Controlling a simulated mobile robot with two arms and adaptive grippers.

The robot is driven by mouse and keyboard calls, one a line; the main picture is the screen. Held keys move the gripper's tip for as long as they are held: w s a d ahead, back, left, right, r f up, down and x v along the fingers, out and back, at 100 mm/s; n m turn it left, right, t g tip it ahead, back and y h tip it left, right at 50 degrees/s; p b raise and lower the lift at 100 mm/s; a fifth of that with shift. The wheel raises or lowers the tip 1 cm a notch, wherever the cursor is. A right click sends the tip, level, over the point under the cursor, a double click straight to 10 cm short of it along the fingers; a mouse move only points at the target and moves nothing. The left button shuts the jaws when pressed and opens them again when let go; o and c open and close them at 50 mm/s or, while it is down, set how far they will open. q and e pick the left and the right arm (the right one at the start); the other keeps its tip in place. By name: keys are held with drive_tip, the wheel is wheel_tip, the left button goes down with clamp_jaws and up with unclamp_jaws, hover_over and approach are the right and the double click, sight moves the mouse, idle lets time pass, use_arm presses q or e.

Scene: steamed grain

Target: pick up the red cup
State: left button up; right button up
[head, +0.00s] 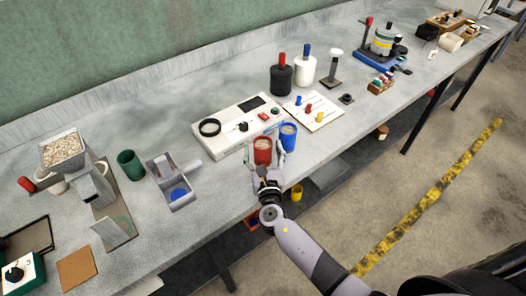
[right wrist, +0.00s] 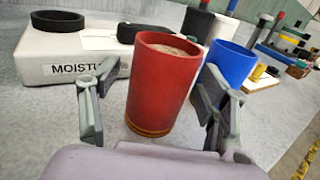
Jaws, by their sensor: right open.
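The red cup (head: 263,150) stands upright near the front edge of the grey bench, filled with a pale brownish content. In the right wrist view the red cup (right wrist: 160,85) stands between the two fingers of my right gripper (right wrist: 155,115). The fingers are spread to either side, with a visible gap at the left finger; the right finger is close to the cup's side. In the head view my right gripper (head: 267,165) reaches in from the front edge. My left gripper is not in view.
A blue cup (head: 288,136) stands just right of the red cup, close to the right finger. The white moisture meter (head: 225,130) is behind and left. A board with coloured pegs (head: 325,112) lies behind the blue cup. A green cup (head: 131,164) and a grey scoop box (head: 180,190) stand left.

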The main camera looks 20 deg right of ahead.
clamp_jaws()
idle(0.8)
